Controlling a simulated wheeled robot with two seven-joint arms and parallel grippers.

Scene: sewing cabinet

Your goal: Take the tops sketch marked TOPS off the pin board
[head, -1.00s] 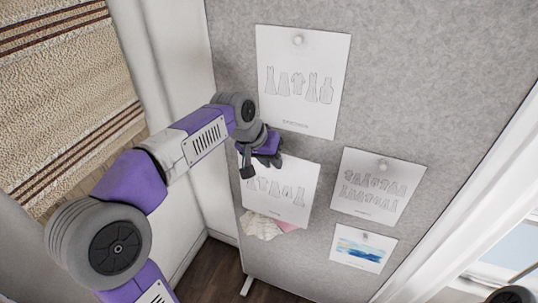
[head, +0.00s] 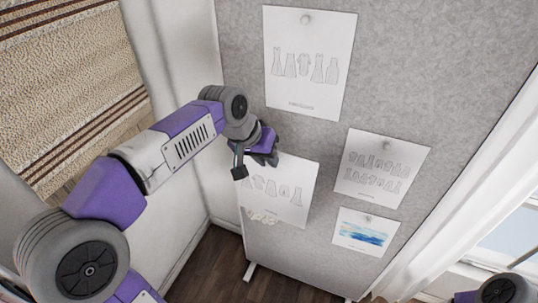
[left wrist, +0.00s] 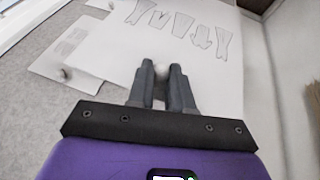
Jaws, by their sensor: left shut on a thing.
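A white sketch sheet (head: 280,192) with a row of drawn garments hangs at the lower left of the pin board; its marking is too small to read, but I take it as the tops sketch. My left gripper (head: 271,159) is at its top edge, shut on it. In the left wrist view, my left gripper's fingers (left wrist: 162,80) are closed around a white round pin head (left wrist: 161,69) at the edge of the sheet (left wrist: 215,62). The fingers hide the gripped spot. My right gripper is not in view.
The grey pin board (head: 410,70) also holds a large garment sketch (head: 308,95) above, another sketch (head: 380,190) to the right and a blue painting (head: 362,241). A white wall (head: 185,50) stands at left.

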